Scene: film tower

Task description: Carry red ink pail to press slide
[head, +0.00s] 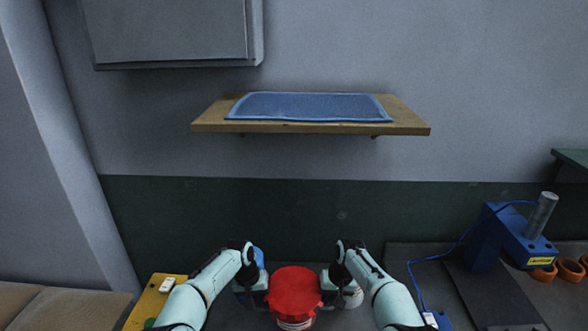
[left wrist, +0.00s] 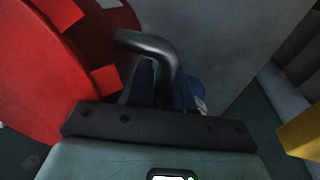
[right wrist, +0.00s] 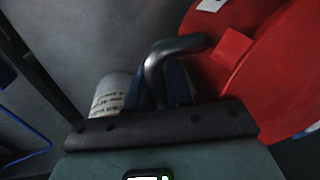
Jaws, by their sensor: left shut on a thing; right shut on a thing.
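The red ink pail (head: 294,291) is at the bottom middle of the head view, with its red lid facing up. My left gripper (head: 258,285) is at its left side and is shut on a dark bent side handle (left wrist: 150,45). My right gripper (head: 328,284) is at its right side and is shut on the matching handle (right wrist: 178,46). The red lid also shows in the left wrist view (left wrist: 40,80) and the right wrist view (right wrist: 280,75). The pail's underside is hidden, so I cannot tell whether it is lifted. I cannot identify the press slide.
A wooden shelf (head: 215,122) with a blue mat (head: 310,106) is on the wall ahead. A grey cabinet (head: 170,30) hangs upper left. A yellow box (head: 150,300) is at left. A blue device (head: 490,240), a dark mat (head: 500,295) and orange rings (head: 570,268) are at right.

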